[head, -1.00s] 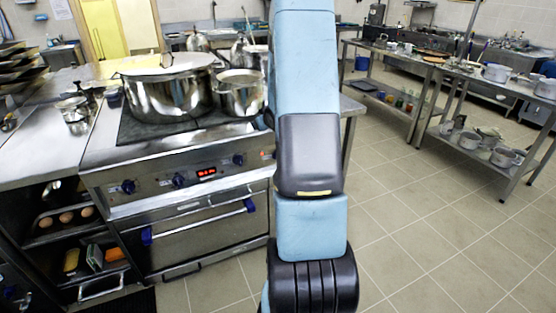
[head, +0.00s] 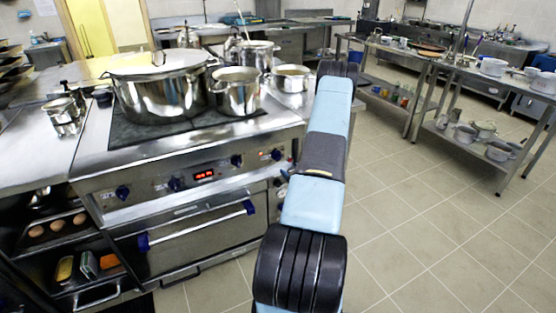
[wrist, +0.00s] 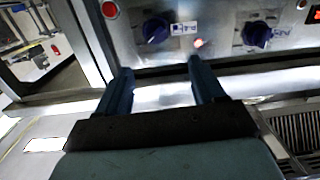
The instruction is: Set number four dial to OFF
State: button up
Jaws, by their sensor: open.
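The stove's front panel carries a row of blue dials. The rightmost dial (head: 276,154) in the head view sits near the panel's right end. In the wrist view, the dial nearest the stove's edge (wrist: 157,28) has a white label beside it that appears to carry a 4. Its exact setting is too small to read. My gripper (wrist: 160,72) is open and empty, its two blue fingers pointing toward that dial and apart from it. In the head view my arm largely hides the gripper.
Another dial (wrist: 257,34) lies to the right in the wrist view. A red display (head: 204,175) sits mid-panel. A large lidded pot (head: 160,95) and a smaller pot (head: 237,95) stand on the stove. The oven handle (head: 200,226) runs below. The tiled floor at right is clear.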

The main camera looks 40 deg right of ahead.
aim_at(278, 157)
jog(key=shift+m+t, duration=0.3)
jog(key=x, duration=0.4)
jog(key=f+x, duration=0.1)
jog(key=x, duration=0.3)
jog(key=f+x, duration=0.1)
jog(key=x, duration=0.3)
jog(key=shift+d, duration=0.45)
jog(key=shift+c, duration=0.4)
jog(key=c, duration=1)
jog(key=shift+o, duration=0.2)
